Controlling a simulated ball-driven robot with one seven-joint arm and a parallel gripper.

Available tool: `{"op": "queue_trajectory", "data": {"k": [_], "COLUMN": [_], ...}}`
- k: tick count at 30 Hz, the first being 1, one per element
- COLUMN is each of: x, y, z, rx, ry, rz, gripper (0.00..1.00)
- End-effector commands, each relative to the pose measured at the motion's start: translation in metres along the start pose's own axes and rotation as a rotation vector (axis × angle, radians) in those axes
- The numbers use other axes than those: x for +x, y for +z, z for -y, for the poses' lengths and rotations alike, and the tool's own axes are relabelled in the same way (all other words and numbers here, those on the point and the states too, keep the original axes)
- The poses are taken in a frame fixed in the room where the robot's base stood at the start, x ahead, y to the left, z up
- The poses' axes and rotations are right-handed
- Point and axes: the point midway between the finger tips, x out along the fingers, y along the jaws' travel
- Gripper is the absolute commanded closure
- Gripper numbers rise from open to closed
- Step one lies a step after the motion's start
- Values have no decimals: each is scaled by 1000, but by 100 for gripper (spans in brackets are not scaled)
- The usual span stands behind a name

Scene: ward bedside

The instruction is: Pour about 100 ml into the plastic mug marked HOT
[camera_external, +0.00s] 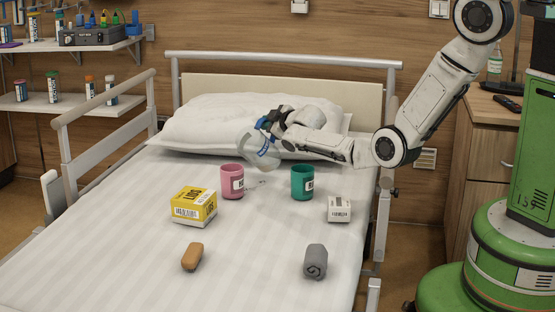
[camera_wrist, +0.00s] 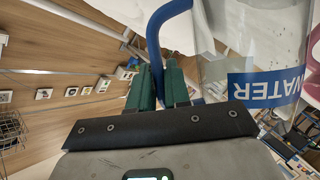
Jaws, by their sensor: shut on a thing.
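My gripper (camera_external: 268,124) is shut on the blue handle of a clear jug (camera_external: 251,152). The jug is tilted and held above the bed, just behind and above the pink mug (camera_external: 232,181). In the wrist view the green fingers of my gripper (camera_wrist: 157,88) close around the blue handle, and the jug (camera_wrist: 258,45) shows a blue WATER label. A teal mug (camera_external: 303,183) stands upright to the right of the pink one. The insides of the mugs are hidden, and the water level is unclear.
Pillows (camera_external: 210,120) lie behind the jug.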

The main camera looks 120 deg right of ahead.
Motion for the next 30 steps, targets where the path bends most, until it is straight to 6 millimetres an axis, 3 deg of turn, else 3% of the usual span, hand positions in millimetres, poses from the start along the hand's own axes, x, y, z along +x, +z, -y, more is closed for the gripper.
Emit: {"op": "queue_trajectory", "data": {"k": [18,30], "x": [12,19], "y": [28,43], "z": [-16,-14], "rx": [251,360], "ry": [-100,-149], "rz": [4,1], "gripper": [100,100]}}
